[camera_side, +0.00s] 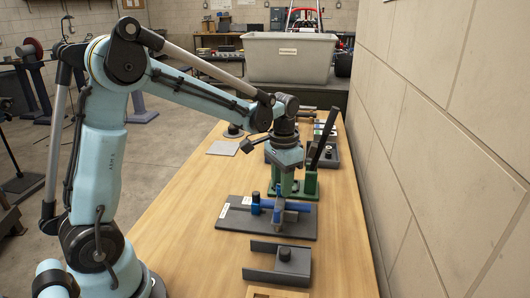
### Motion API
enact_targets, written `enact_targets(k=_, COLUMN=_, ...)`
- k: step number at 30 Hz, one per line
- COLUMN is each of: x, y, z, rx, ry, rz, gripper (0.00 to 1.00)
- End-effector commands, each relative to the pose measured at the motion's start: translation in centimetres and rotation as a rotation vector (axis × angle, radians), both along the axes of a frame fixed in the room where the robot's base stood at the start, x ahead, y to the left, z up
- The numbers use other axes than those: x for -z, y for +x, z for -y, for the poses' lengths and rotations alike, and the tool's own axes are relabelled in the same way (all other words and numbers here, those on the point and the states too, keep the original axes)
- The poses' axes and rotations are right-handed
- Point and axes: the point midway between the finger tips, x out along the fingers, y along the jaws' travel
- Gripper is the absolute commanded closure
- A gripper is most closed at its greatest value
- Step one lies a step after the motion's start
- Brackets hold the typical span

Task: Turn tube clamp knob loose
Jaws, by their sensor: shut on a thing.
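The tube clamp is a blue fixture (270,205) on a dark grey base plate (240,222) with a white label, on the wooden bench. A short dark blue upright cylinder (256,199) stands at its left end. My gripper (279,196) points down over the right part of the blue fixture. It is shut on what appears to be the clamp knob. The fingertips and the knob are small and blend together, so the exact grip cannot be made out.
A green tool (307,187) with a long black lever (323,138) stands just behind. A grey channel-shaped bracket (262,275) with a dark round knob lies in front. A block wall (440,150) borders the bench's right side. The bench's left (185,215) is clear.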

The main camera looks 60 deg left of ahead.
Motion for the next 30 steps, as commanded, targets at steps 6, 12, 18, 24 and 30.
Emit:
enact_targets(k=6, x=-0.03, y=-0.06, z=-0.03, rx=-0.207, ry=0.001, rz=-0.002, gripper=0.99)
enact_targets(k=12, x=-0.03, y=-0.06, z=-0.02, rx=-0.397, ry=0.001, rz=-0.002, gripper=0.99)
enact_targets(k=18, x=-0.03, y=-0.06, z=-0.01, rx=-0.587, ry=0.001, rz=-0.003, gripper=0.99)
enact_targets(k=24, x=-0.04, y=-0.06, z=0.00, rx=-0.777, ry=0.001, rz=-0.003, gripper=0.99)
enact_targets(k=30, x=-0.03, y=-0.06, z=0.01, rx=-0.967, ry=0.001, rz=-0.003, gripper=0.99)
